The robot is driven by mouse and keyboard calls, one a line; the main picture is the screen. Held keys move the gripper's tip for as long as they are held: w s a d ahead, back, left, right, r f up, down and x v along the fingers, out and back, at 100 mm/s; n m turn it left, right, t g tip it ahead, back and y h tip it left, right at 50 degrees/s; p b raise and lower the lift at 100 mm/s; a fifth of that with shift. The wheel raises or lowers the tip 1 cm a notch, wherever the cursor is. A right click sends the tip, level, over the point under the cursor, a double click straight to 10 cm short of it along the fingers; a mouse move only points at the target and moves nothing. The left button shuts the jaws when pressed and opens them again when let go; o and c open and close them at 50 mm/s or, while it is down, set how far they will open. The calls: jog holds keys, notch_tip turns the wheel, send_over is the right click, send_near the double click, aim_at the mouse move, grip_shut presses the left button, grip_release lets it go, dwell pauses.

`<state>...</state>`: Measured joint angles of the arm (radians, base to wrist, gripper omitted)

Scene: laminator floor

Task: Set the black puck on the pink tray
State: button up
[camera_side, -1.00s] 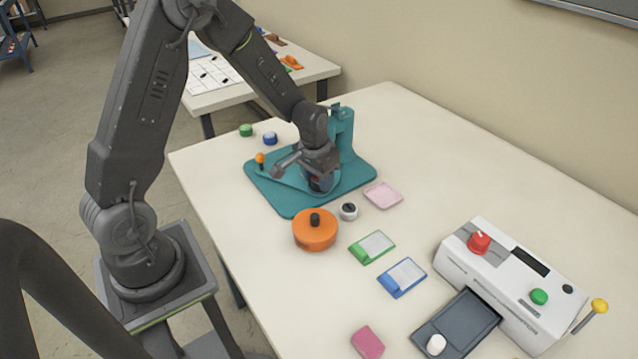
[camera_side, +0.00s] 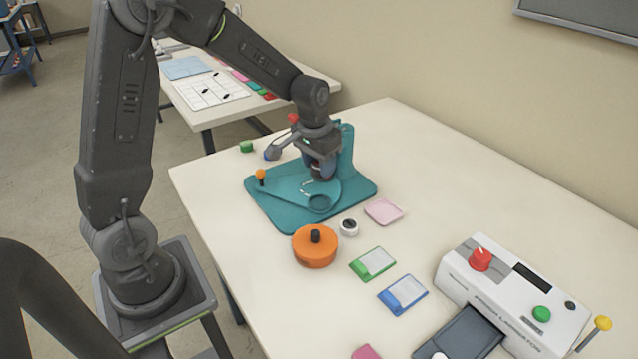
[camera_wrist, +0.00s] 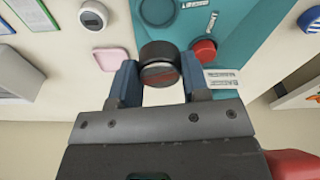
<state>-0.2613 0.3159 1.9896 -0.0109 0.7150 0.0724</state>
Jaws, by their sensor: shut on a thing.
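My gripper (camera_side: 320,166) is shut on the black puck (camera_wrist: 159,55), which sits between the blue fingertips in the wrist view. In the side view the puck is a small dark shape under the fingers, partly hidden by them. It is held above the teal fixture (camera_side: 284,205), clear of the round seat (camera_side: 319,203) in its swing plate. The pink tray (camera_side: 384,211) lies flat and empty on the table, to the right of the fixture. It also shows in the wrist view (camera_wrist: 114,60), left of the puck.
A small white round piece with a dark top (camera_side: 349,227) lies near the tray. An orange lidded pot (camera_side: 315,246), green card (camera_side: 373,263) and blue card (camera_side: 404,294) lie in front. A white laminator (camera_side: 515,300) stands right. The fixture's upright post (camera_side: 347,150) rises close behind my gripper.

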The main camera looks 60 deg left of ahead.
notch_tip(320, 180, up, 8)
jog(key=shift+w+r, duration=0.1)
jog(key=shift+r, duration=0.15)
jog(key=w+d+f, duration=0.4)
jog(key=w, duration=0.3)
send_over(384, 211)
jog(key=f, duration=1)
jog(key=shift+s+d, duration=0.15)
jog(key=shift+s, duration=0.1)
jog(key=shift+f, duration=2.35)
jog(key=shift+f, duration=0.15)
